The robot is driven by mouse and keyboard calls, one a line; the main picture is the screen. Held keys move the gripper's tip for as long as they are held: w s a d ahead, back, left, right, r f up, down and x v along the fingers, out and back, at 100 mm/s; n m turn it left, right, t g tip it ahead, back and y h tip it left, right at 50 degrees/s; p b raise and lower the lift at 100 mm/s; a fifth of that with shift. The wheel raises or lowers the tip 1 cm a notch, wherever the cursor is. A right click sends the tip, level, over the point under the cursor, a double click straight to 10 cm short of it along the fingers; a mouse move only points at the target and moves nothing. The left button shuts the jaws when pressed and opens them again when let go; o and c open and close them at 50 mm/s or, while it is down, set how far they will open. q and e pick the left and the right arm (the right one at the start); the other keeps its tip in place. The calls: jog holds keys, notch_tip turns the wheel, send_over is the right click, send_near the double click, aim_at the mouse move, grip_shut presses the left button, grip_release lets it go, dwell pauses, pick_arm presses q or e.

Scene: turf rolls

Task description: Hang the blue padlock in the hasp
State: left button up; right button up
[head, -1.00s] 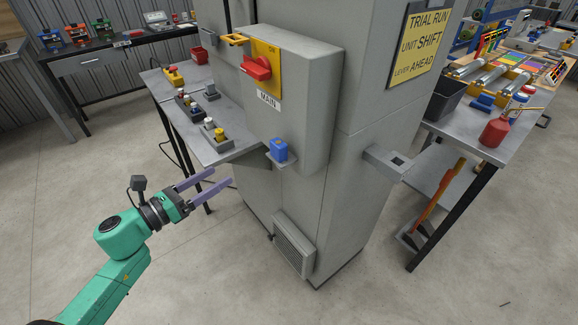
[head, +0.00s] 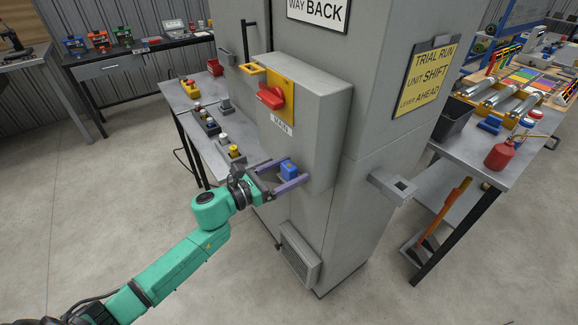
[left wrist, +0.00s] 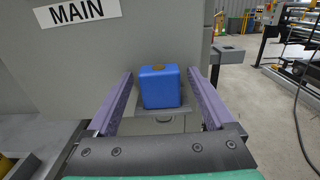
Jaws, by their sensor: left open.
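The blue padlock (head: 288,170) sits on a small grey shelf on the front of the grey switch box, below the MAIN label. In the left wrist view the padlock (left wrist: 160,87) stands on the shelf (left wrist: 158,112) between my fingers. My left gripper (head: 290,174) is open, with one purple finger on each side of the padlock and gaps showing on both sides. A yellow hasp (head: 252,69) sticks out at the upper left of the box, beside the red switch handle (head: 271,96) on its yellow plate. My right gripper is not in view.
The switch box (head: 320,110) is on a tall grey cabinet (head: 375,120). A grey bench (head: 190,95) with button boxes stands left of it. A bracket (head: 392,187) juts from the cabinet's right side. A cluttered table (head: 480,165) stands at the right.

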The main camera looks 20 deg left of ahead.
pick_arm(q)
jog(key=shift+d+f, duration=0.1)
grip_shut()
